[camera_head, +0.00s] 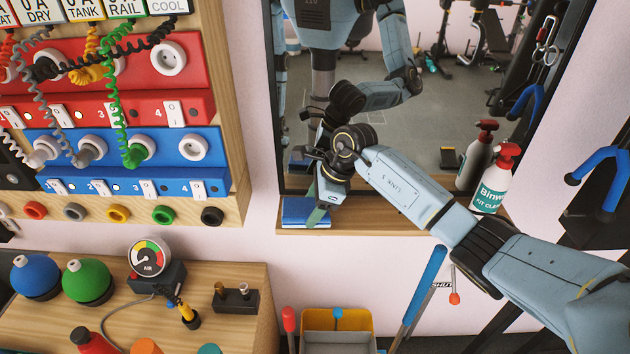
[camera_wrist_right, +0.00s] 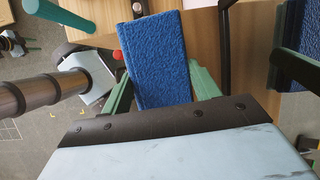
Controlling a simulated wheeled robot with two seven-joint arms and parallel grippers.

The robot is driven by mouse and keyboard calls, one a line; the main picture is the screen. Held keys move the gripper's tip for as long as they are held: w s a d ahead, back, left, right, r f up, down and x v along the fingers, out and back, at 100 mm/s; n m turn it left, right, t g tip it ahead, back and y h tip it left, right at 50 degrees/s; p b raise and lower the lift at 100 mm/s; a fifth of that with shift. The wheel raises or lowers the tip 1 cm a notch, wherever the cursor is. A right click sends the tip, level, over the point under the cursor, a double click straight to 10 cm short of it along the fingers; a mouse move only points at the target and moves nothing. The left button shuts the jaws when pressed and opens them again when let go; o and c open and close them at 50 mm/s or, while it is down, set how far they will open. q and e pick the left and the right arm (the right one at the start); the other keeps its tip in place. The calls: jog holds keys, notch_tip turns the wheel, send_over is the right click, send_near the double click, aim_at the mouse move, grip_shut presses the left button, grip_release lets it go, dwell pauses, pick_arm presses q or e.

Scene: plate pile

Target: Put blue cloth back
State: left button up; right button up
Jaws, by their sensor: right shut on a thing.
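The blue cloth (camera_head: 304,212) is a folded rectangular pad at the left end of the wooden shelf (camera_head: 380,222) below the mirror. In the right wrist view the cloth (camera_wrist_right: 157,58) lies between the green fingers. My right gripper (camera_head: 317,214) reaches down to the cloth from the right and is shut on it. One green finger shows against the cloth in the head view; the other is hidden. I cannot tell whether the cloth's underside touches the shelf. My left gripper is not in view.
A white spray bottle with a red head (camera_head: 493,180) stands at the shelf's right end. The mirror (camera_head: 430,110) behind reflects my arm, the bottle and the cloth. A socket panel (camera_head: 110,110) is to the left. A workbench (camera_head: 235,300) and a yellow-edged bin (camera_head: 338,322) are below.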

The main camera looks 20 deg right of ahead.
jog(key=shift+w+d+r+m, duration=0.15)
jog(key=shift+d+r+m, duration=0.15)
jog(key=shift+d, duration=0.35)
jog(key=shift+w+d+r+m, duration=0.2)
jog(key=shift+d+r, duration=0.15)
jog(key=shift+d, duration=0.35)
jog(key=shift+s+f+b, duration=0.15)
jog(key=shift+f+b, duration=0.35)
jog(key=shift+f, duration=0.3)
jog(key=shift+f+b, duration=0.8)
jog(key=shift+f, duration=0.15)
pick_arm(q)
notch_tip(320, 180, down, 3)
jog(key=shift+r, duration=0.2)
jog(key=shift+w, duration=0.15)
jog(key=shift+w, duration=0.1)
pick_arm(e)
jog(key=o, duration=1)
